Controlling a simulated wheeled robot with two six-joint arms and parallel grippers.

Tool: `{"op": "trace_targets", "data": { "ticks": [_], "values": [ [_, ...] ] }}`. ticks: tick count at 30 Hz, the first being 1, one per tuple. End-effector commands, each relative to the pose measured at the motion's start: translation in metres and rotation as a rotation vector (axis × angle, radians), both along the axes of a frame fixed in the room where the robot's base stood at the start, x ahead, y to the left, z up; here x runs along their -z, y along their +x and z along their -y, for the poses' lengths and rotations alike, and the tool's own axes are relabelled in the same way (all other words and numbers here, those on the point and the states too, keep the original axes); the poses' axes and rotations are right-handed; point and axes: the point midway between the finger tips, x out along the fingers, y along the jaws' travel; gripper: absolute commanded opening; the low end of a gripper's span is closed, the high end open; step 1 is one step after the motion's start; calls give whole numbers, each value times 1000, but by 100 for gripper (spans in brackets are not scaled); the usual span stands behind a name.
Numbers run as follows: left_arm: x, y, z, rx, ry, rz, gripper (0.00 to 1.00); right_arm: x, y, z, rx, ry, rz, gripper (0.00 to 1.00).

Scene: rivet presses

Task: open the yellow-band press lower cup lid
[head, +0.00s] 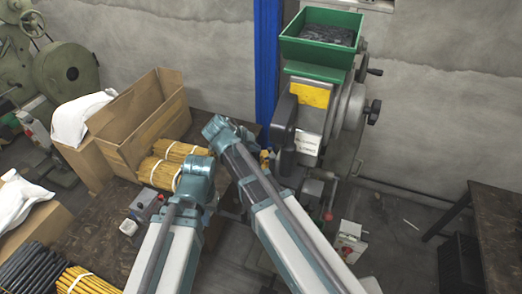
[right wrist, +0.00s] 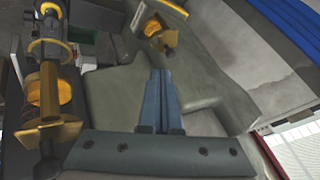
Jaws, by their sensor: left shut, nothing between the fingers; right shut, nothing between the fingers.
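The press (head: 312,125) with the yellow band (head: 311,94) stands at the back right in the head view, under a green hopper. Small yellow parts (head: 265,157) show low on its left side, partly behind my right arm. In the right wrist view my right gripper (right wrist: 161,78) is shut and empty, its fingers pointing at a grey-green metal body (right wrist: 115,95). An orange-yellow fitting (right wrist: 160,36) lies just beyond the fingertips, apart from them in the picture. I cannot tell whether it is the lower cup lid. My left gripper is hidden behind its arm.
A rod with orange discs (right wrist: 48,95) stands left of the right gripper. An open cardboard box (head: 140,125) and bundled yellow rods (head: 165,172) lie on the left table. A control box (head: 347,240) stands below the press. A dark table (head: 497,225) is at the right.

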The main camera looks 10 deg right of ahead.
Motion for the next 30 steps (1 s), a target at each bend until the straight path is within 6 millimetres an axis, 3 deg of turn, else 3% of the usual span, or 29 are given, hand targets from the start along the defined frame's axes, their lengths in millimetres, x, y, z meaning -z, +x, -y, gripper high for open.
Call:
{"op": "trace_targets", "data": {
  "ticks": [3, 13, 30],
  "values": [
    [22, 0, 0, 1, 0, 1, 0, 22, 7, 11, 3, 0, -1, 0],
    [58, 1, 0, -2, -1, 3, 0, 58, 23, 37, 2, 1, -1, 0],
    [68, 1, 0, -4, -1, 3, 0, 68, 30, 47, 0, 0, 0, 0]
  ]
}}
